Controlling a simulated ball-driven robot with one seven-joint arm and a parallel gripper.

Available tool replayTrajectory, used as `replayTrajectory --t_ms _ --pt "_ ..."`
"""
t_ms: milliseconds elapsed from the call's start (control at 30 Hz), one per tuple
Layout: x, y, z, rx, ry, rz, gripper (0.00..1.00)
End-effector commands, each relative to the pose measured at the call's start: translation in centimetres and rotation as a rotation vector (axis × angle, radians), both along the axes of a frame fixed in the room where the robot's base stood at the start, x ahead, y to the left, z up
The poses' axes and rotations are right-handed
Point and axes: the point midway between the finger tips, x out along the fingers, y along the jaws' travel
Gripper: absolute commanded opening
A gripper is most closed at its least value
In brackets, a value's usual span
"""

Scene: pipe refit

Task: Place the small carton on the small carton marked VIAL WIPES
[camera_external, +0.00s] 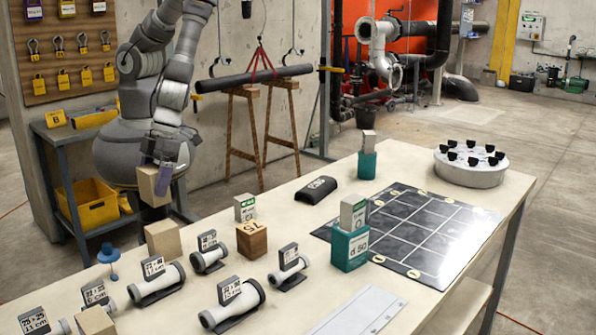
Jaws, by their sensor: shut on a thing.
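My gripper (160,166) is shut on a small plain brown carton (150,188). It holds the carton in the air near the workbench's back left edge, and one finger shows along the carton's right side. A second brown carton (163,239) stands on the bench below and slightly right of the held one, with a gap between them. A third brown carton (95,321) is at the front left, cut by the picture's lower edge. No VIAL WIPES lettering is readable on any carton, so I cannot tell which one bears it.
Several white pipe pieces with label plates, such as this one (157,281), lie right of the cartons. A blue spool-like item (109,260) stands left. A wooden block (252,239), teal boxes (349,250) and a gridded black mat (425,232) are farther right on the bench.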

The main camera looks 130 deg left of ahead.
Motion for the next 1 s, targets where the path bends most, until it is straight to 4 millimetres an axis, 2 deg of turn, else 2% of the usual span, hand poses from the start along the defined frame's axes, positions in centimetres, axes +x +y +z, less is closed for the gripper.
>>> replayTrajectory --t_ms 100,167,400,600,967,1000 --pt "2.4 -1.1 -0.3 -0.002 -0.001 0.001 0.47" --pt "3.3 -1.5 -0.4 -0.001 0.0 0.001 0.47" --pt "5.2 -2.4 -0.6 -0.001 0.0 0.0 0.47" --pt "5.1 -2.3 -4.2 0.0 0.001 0.0 0.47" --pt "5.1 -2.3 -4.3 0.0 0.001 0.0 0.47" --pt "5.1 -2.3 -4.4 0.0 0.001 0.0 0.81"
